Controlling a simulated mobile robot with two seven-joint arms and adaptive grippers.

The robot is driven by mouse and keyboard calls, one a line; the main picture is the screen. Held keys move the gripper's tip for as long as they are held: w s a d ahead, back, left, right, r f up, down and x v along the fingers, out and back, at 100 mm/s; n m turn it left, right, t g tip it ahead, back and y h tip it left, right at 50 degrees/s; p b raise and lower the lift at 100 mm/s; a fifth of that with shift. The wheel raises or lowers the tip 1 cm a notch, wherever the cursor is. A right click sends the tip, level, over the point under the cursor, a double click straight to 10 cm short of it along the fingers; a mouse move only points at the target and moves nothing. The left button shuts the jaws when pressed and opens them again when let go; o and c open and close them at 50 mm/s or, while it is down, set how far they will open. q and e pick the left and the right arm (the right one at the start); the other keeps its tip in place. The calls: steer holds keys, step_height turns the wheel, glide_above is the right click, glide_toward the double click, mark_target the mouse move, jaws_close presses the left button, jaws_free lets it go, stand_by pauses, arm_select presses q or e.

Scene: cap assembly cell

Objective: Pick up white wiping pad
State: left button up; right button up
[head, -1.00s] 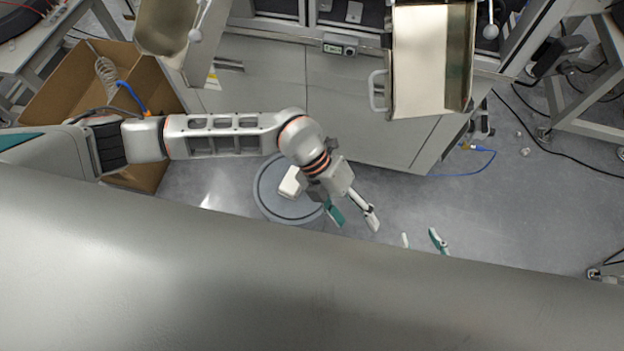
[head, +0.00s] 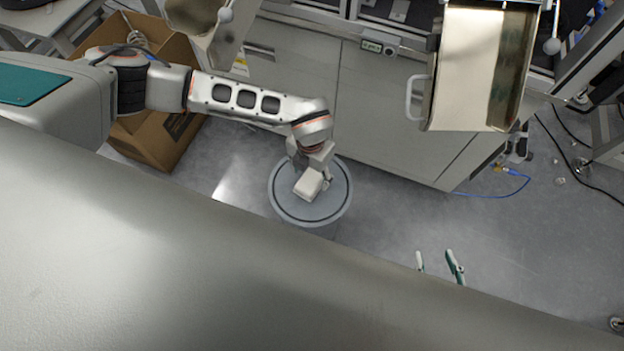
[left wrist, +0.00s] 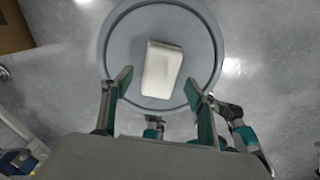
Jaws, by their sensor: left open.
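The white wiping pad (head: 309,188) lies on a round grey stand (head: 283,207); in the head view my left gripper partly covers it. In the left wrist view the pad (left wrist: 162,70) lies flat and slightly tilted on the round top (left wrist: 113,37). My left gripper (left wrist: 157,84) is open, with one finger to each side of the pad's lower end in that view. I see no clear contact. In the head view my left gripper (head: 312,172) is over the stand. My right gripper (head: 434,255) shows only two spread, empty fingertips past my body's edge.
A cardboard box (head: 150,140) stands on the floor left of the stand. A grey cabinet (head: 375,125) with an open metal chute (head: 478,70) stands behind. A blue cable (head: 500,192) lies at the right. The floor between the stand and my right gripper is clear.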

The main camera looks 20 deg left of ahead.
arm_select(q)
step_height(320, 180, down, 2)
steer(key=shift+s+f, duration=0.1)
steer(key=shift+s, duration=0.05)
steer(key=shift+f, duration=0.1)
steer(key=c, duration=1.2)
